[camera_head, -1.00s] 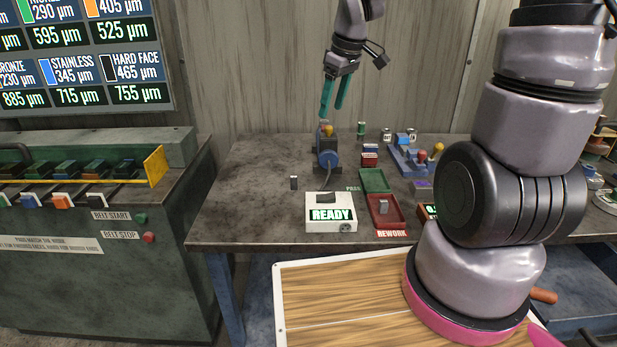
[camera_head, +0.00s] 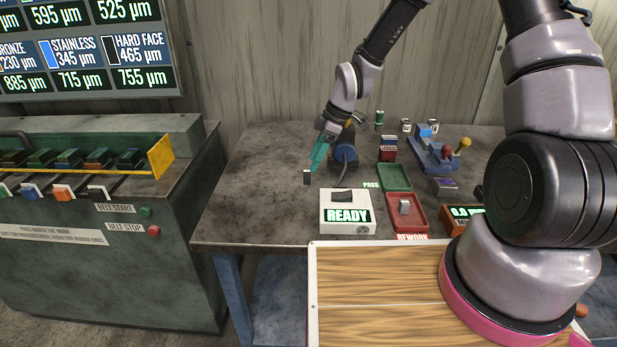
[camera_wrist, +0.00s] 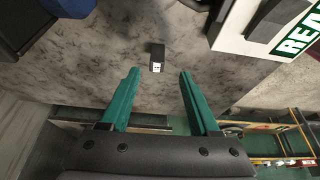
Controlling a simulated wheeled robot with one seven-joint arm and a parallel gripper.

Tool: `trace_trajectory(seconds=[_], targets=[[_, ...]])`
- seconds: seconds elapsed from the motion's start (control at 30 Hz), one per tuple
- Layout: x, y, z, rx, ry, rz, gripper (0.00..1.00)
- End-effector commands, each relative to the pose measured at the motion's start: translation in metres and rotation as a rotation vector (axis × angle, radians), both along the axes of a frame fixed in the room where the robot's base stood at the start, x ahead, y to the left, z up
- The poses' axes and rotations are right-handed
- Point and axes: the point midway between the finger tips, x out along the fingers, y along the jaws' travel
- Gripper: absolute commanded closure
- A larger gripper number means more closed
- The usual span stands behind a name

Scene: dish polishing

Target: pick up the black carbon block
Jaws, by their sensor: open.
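The black carbon block (camera_head: 307,177) is a small dark upright block on the table, left of the white READY box (camera_head: 347,227). In the wrist view the block (camera_wrist: 157,57) stands on the grey tabletop with a small white label on its near face. It lies just past the fingertips, roughly centred between them. My gripper (camera_head: 316,160) has green fingers and is just above and beside the block in the head view. In the wrist view my gripper (camera_wrist: 157,72) is open with nothing between its fingers.
The READY box (camera_wrist: 238,40) is close on the right in the wrist view. Behind the gripper stands a blue machine (camera_head: 345,155). A green tray (camera_head: 394,180) and a red tray (camera_head: 421,207) holding a grey block lie to the right. The tabletop left of the block is clear.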

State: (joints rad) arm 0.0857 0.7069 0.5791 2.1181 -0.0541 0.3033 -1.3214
Motion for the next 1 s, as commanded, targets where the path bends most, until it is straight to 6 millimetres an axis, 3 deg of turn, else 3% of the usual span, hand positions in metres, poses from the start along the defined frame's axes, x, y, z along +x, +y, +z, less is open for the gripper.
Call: trace_trajectory(seconds=[0.5, 0.77, 0.8, 0.93, 1.0], targets=[[0.005, 0.022, -0.053, -0.001, 0.002, -0.001, 0.38], [0.005, 0.023, -0.056, -0.001, 0.000, -0.002, 0.38], [0.005, 0.023, -0.056, -0.001, 0.000, -0.002, 0.45], [0.005, 0.023, -0.055, -0.001, 0.000, -0.002, 0.95], [0.005, 0.023, -0.055, -0.001, 0.000, -0.002, 1.00]])
